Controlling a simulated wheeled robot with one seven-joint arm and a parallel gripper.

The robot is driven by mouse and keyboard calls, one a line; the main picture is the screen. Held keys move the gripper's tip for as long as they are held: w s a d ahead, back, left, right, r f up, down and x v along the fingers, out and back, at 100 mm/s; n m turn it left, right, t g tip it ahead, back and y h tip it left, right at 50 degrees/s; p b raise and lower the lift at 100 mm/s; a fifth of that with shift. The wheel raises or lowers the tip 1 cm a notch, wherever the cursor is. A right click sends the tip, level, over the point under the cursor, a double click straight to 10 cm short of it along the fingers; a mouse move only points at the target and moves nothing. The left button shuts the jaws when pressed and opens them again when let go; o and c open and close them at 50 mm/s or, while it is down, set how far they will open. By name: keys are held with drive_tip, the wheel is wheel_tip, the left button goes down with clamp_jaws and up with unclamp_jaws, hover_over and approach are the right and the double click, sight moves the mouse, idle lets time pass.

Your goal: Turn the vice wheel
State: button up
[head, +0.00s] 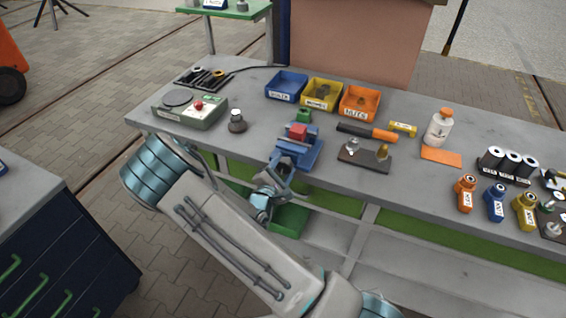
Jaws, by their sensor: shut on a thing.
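The blue vice (312,150) stands at the front edge of the grey workbench (240,152). A red block (298,131) sits between its jaws at the top. My gripper (277,181) reaches up from below to the near side of the vice, just off the bench edge. It is shut on the vice wheel, which is mostly hidden by the fingers. How far the wheel is turned cannot be told.
Left of the vice are a green scale-like box (190,112) and a dark knob-topped weight (237,122). Behind are blue (286,86), yellow (321,94) and orange bins (359,102). A dark plate with fittings (364,157) lies close right. A green tray (290,220) sits below.

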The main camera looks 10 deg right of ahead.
drive_tip(key=n+p, duration=0.1)
drive_tip(key=n, duration=0.2)
drive_tip(key=shift+n, duration=0.4)
drive_tip(key=n+p, duration=0.1)
drive_tip(key=n, duration=0.2)
drive_tip(key=shift+n, duration=0.3)
drive_tip(key=n, duration=0.4)
drive_tip(key=shift+n, duration=1.6)
drive_tip(key=shift+s, duration=0.1)
drive_tip(key=o, duration=1)
